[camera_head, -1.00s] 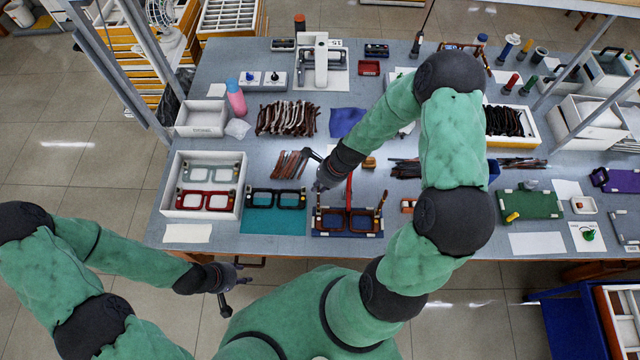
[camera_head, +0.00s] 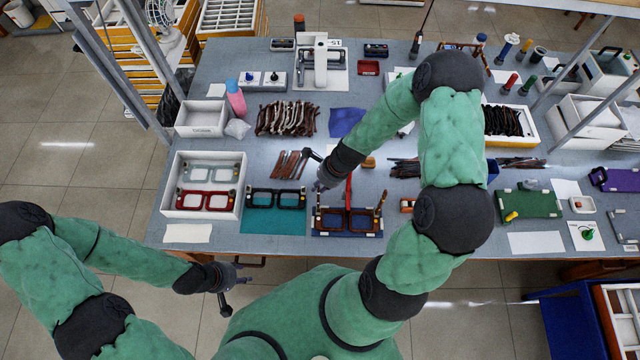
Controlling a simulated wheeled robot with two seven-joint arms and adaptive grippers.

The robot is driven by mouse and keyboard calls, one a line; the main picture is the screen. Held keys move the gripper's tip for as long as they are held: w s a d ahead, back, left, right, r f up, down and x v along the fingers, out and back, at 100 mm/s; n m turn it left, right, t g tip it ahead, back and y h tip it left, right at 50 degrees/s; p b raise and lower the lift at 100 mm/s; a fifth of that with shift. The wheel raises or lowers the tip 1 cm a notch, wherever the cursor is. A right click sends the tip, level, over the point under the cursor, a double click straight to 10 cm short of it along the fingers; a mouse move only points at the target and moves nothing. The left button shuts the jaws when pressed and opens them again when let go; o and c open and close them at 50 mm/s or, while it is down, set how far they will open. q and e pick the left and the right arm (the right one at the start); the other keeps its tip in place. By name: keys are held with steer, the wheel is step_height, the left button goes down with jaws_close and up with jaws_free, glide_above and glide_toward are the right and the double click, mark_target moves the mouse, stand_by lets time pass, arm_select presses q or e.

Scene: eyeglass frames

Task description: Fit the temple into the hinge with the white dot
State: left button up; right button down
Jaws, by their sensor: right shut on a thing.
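A brown eyeglass frame with dark lenses (camera_head: 331,220) lies on a blue mat (camera_head: 318,233) at the table's front edge. A red upright part (camera_head: 348,192) rises at its middle, and a brown temple (camera_head: 382,201) stands at its right end. My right gripper (camera_head: 318,185) is just above the frame's left end. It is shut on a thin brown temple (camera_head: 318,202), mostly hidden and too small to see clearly. I cannot tell whether this temple touches the hinge. The white dot cannot be made out. My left gripper (camera_head: 236,296) is open and empty, in front of the table.
A teal mat (camera_head: 262,225) with a dark frame (camera_head: 276,198) lies left of the blue mat. A white tray (camera_head: 168,190) with more frames is further left. Loose brown temples (camera_head: 290,164) lie behind. My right arm crosses above the table's right half.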

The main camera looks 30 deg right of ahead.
steer(key=shift+f+b, duration=1.3)
steer(key=shift+f, duration=0.2)
stand_by(0.6)
steer(key=c, duration=1.1)
jaws_free()
steer(key=shift+r, duration=0.15)
steer(key=p+v, duration=0.5)
steer(key=v, duration=0.1)
steer(key=shift+r+p, duration=0.35)
steer(key=shift+p, duration=0.05)
steer(key=shift+s+d, duration=0.1)
